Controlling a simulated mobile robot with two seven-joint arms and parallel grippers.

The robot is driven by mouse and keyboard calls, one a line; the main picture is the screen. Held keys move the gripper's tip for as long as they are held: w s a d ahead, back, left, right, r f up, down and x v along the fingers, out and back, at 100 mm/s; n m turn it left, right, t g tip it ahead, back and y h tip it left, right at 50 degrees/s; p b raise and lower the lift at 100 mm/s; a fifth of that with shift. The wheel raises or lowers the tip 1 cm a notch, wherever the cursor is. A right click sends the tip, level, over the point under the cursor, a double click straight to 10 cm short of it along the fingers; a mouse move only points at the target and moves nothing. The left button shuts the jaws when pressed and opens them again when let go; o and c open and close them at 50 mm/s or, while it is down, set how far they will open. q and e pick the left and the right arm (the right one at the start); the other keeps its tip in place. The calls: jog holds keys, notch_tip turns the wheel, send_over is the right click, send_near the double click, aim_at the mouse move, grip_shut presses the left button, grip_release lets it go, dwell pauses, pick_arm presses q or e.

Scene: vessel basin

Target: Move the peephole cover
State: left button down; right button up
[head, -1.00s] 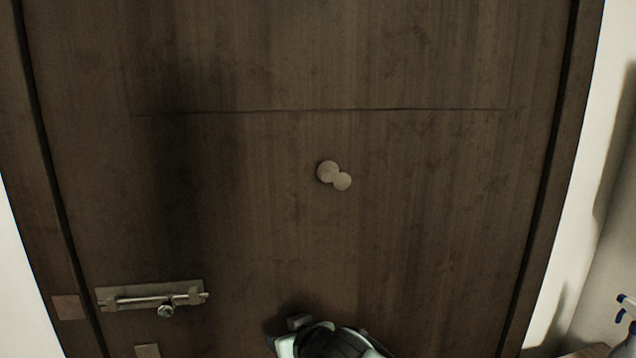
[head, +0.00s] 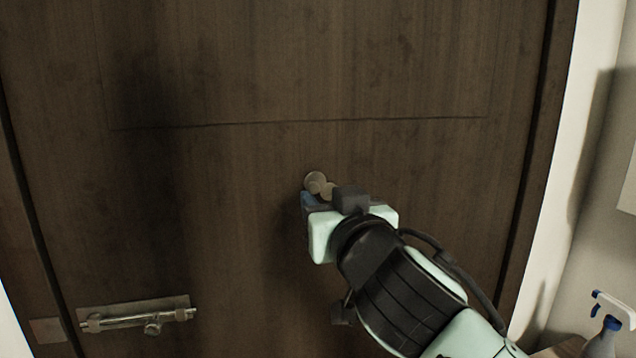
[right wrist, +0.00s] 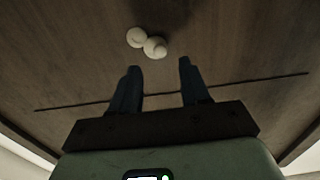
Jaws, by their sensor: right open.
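The peephole (head: 315,181) is a round pale metal disc on the dark wooden door, and it also shows in the right wrist view (right wrist: 155,47). Its cover (head: 328,190) is a smaller round disc at its lower right in the head view; in the right wrist view the cover (right wrist: 136,37) lies at its upper left. My right gripper (head: 329,201) is just below the peephole, partly hiding the cover's lower side. In the right wrist view its two dark fingers (right wrist: 158,65) are apart with nothing between them. The discs lie beyond the fingertips. My left gripper is not in view.
A metal slide bolt (head: 138,314) is on the door at lower left. A spray bottle (head: 606,325) stands at the lower right, beside the white wall (head: 590,150). The door face around the peephole is flat and clear.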

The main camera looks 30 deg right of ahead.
aim_at(315, 188)
jog(key=p+x, duration=0.1)
jog(key=x, duration=0.4)
jog(key=shift+w, duration=0.1)
grip_shut()
